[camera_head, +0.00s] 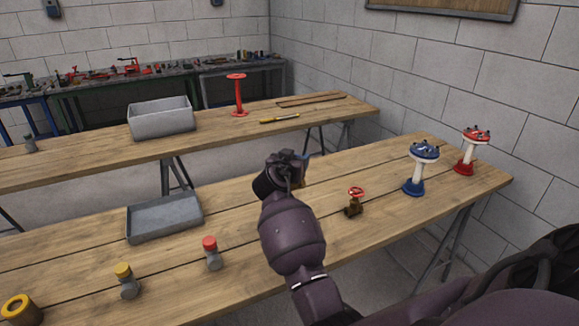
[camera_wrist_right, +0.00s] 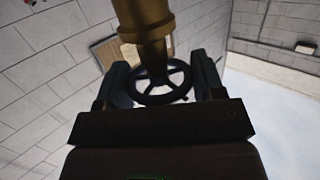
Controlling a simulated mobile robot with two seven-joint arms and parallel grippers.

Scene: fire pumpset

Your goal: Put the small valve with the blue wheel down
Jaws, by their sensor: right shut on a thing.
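My right gripper (camera_head: 287,160) is over the near workbench, around its middle. In the right wrist view the gripper (camera_wrist_right: 162,82) has its two dark fingers on either side of a small spoked handwheel (camera_wrist_right: 165,98), shut on it. The wheel looks dark in that shadow. The small valve's brass body (camera_wrist_right: 147,25) extends from the wheel toward the top of the picture. In the head view my gripper hides most of the valve; only a sliver of brass (camera_head: 302,172) shows beside it. I cannot tell whether the valve touches the bench. My left gripper is not in view.
On the near workbench (camera_head: 340,240) stand a small red-wheeled valve (camera_head: 354,202), blue (camera_head: 418,168) and red (camera_head: 470,152) pedestals, red-capped (camera_head: 211,253) and yellow-capped (camera_head: 127,281) fittings, and a grey tray (camera_head: 165,217). The far bench holds a grey bin (camera_head: 161,118) and red stand (camera_head: 238,95).

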